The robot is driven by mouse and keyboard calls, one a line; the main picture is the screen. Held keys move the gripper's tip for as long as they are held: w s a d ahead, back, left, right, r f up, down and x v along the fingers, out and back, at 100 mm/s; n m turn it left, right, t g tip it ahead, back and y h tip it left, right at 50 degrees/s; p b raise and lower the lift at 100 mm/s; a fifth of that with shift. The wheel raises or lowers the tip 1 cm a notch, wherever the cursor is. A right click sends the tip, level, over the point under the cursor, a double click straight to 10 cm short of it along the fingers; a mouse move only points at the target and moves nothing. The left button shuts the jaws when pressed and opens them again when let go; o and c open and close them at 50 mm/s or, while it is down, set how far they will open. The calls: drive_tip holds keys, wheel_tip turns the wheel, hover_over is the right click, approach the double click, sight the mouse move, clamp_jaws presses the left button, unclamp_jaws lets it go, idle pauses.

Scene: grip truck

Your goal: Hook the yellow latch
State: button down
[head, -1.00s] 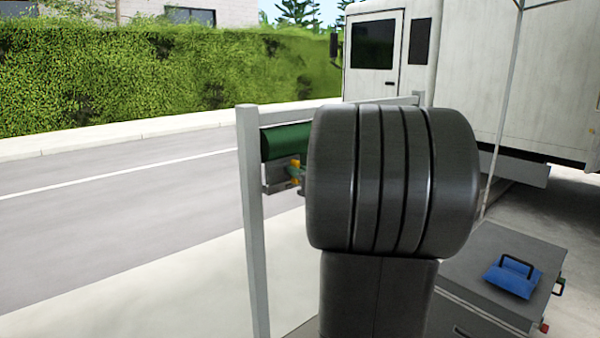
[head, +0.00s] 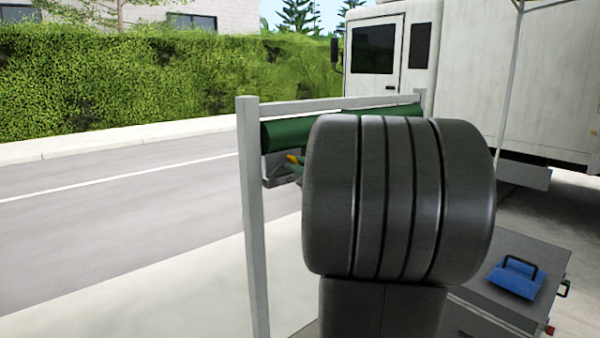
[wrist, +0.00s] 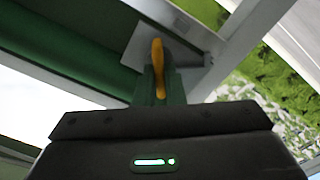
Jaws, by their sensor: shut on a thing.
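The yellow latch (wrist: 158,56) stands out in the wrist view, just beyond the black gripper body and in front of a grey plate. My gripper (wrist: 159,84) has green fingers, which are shut on the latch's near part. In the head view only a small slanted bit of the yellow latch (head: 292,158) shows, beside the post and below the green roll. The rest of the latch and most of my gripper are hidden there behind my large dark arm link. I cannot tell whether the latch is hooked on anything.
A grey metal frame (head: 252,210) carries a green roll (head: 285,134). A grey box (head: 500,305) with a blue handled item (head: 515,278) on top stands at the right. A white truck (head: 390,60) is behind. Open paving and road lie left.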

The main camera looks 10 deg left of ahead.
drive_tip(key=n+b, duration=0.2)
drive_tip(key=n, duration=0.1)
drive_tip(key=n+b, duration=0.2)
drive_tip(key=n, duration=0.2)
drive_tip(key=n+b, duration=0.3)
drive_tip(key=shift+s+a+f+n, duration=0.1)
drive_tip(key=shift+f+n, duration=0.2)
drive_tip(key=shift+f, duration=0.05)
drive_tip(key=shift+n, duration=0.3)
drive_tip(key=c, duration=1.5)
unclamp_jaws()
drive_tip(key=shift+s, duration=0.1)
drive_tip(key=b+v, duration=0.1)
drive_tip(key=v, duration=1.2)
drive_tip(key=shift+s+d, duration=0.15)
drive_tip(key=shift+d, duration=0.15)
drive_tip(key=shift+a, duration=0.1)
